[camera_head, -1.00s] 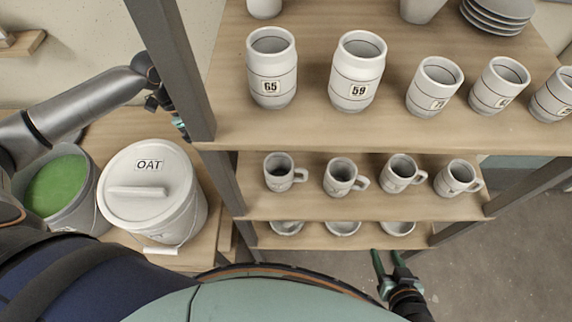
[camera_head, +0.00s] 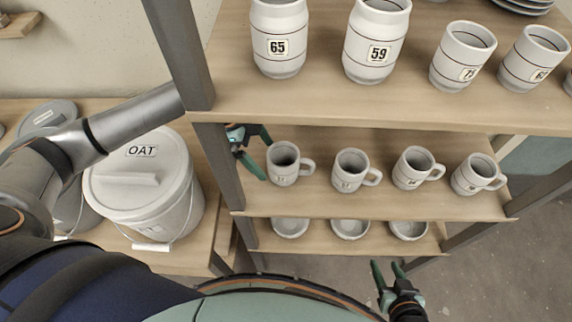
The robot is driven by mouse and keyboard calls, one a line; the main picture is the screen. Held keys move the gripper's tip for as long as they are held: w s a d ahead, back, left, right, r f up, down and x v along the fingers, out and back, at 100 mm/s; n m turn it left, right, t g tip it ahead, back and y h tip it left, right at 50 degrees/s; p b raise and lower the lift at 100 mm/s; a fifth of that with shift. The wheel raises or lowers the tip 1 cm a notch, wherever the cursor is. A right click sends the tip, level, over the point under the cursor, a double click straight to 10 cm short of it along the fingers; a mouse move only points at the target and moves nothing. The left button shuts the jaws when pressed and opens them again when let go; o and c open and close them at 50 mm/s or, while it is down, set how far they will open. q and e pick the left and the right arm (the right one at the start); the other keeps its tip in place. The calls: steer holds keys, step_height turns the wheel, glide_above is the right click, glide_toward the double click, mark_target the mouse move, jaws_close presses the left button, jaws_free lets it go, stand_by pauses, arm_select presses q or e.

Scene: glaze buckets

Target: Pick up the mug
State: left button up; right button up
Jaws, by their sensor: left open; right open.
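Several white mugs with handles stand upright in a row on the middle shelf (camera_head: 330,204). The leftmost mug (camera_head: 283,165) has its handle to the right. Beside it stand a second mug (camera_head: 348,172), a third mug (camera_head: 412,169) and, at the right end, a fourth one (camera_head: 473,175). My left gripper (camera_head: 260,154) is open, just left of the leftmost mug, with its fingers pointing right; I cannot tell whether it touches the mug. The post hides part of its wrist. My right gripper (camera_head: 387,272) is open and empty, low in front of the bottom shelf.
The upper shelf (camera_head: 320,103) holds numbered jars such as 65 (camera_head: 279,45) and 59 (camera_head: 374,50). Bowls (camera_head: 350,229) sit on the bottom shelf. A grey post (camera_head: 182,60) stands at left. The OAT bucket (camera_head: 140,190) stands left of the rack.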

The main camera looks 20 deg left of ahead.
mark_target(276, 156)
arm_select(q)
steer(key=d, duration=0.3)
steer(key=shift+w, duration=0.25)
steer(key=shift+b+x, duration=0.3)
steer(key=shift+x, duration=2.3)
steer(key=shift+r, duration=0.15)
steer(key=c, duration=1.4)
